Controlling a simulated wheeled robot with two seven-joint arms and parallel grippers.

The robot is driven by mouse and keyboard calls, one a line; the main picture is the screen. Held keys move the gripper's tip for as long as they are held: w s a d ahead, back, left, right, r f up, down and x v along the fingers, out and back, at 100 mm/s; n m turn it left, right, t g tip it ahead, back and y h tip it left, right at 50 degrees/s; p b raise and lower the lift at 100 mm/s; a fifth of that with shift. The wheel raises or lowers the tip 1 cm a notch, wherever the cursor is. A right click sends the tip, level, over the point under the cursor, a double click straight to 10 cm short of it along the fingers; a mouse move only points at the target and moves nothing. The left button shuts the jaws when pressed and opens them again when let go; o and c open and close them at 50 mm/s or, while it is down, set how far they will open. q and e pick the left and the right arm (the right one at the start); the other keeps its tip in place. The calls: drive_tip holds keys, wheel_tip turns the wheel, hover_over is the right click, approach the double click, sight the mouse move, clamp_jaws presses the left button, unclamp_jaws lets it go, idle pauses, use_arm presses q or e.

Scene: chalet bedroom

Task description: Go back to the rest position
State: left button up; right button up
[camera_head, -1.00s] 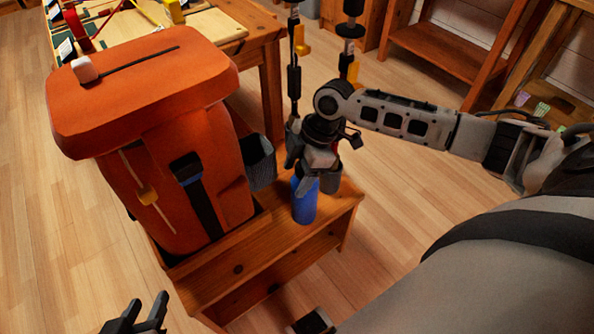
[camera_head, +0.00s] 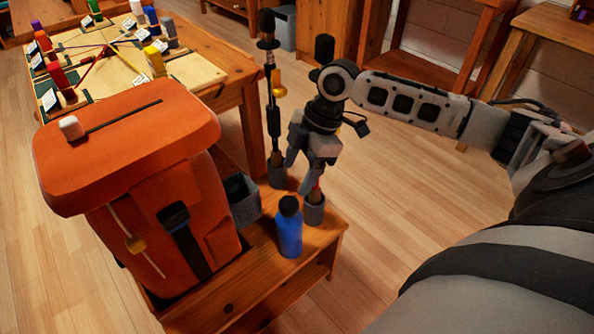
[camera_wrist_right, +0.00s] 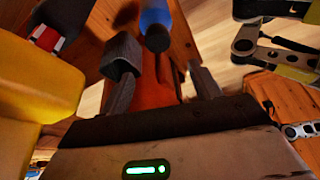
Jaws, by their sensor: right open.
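My right gripper (camera_head: 305,172) is open and empty, with its fingers pointing down above and slightly right of the blue bottle (camera_head: 289,230) in the head view. The bottle stands upright and free of the fingers on the wooden bench (camera_head: 245,272). In the right wrist view the bottle (camera_wrist_right: 155,22) shows at the top, beyond the gripper. My left gripper is not in view.
A large orange backpack (camera_head: 125,135) stands on the bench's left. Behind is a table (camera_head: 215,75) with small items. Floor to the right is clear.

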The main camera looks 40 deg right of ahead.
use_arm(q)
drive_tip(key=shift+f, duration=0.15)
use_arm(e)
drive_tip(key=shift+a+f, duration=0.1)
drive_tip(key=shift+a, duration=0.15)
drive_tip(key=s+a+f+m+t+y+p, duration=0.1)
drive_tip(key=s+a+m+t+p, duration=0.25)
drive_tip(key=a, duration=0.45)
drive_tip(key=s+a+f+m+t+y+p, duration=0.1)
drive_tip(key=s+a+m+t+p, duration=0.2)
drive_tip(key=a+m+p, duration=0.35)
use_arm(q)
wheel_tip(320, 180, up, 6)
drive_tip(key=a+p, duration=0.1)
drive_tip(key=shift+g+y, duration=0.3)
use_arm(e)
drive_tip(key=s+r+m+t, duration=0.1)
drive_tip(key=s+r+m+t+h, duration=0.1)
drive_tip(key=s, duration=0.1)
drive_tip(key=s+r+m+t+h, duration=0.1)
drive_tip(key=shift+s+d, duration=0.2)
drive_tip(key=shift+s, duration=0.1)
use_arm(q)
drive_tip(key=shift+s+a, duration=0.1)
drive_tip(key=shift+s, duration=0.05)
use_arm(e)
drive_tip(key=shift+f, duration=0.1)
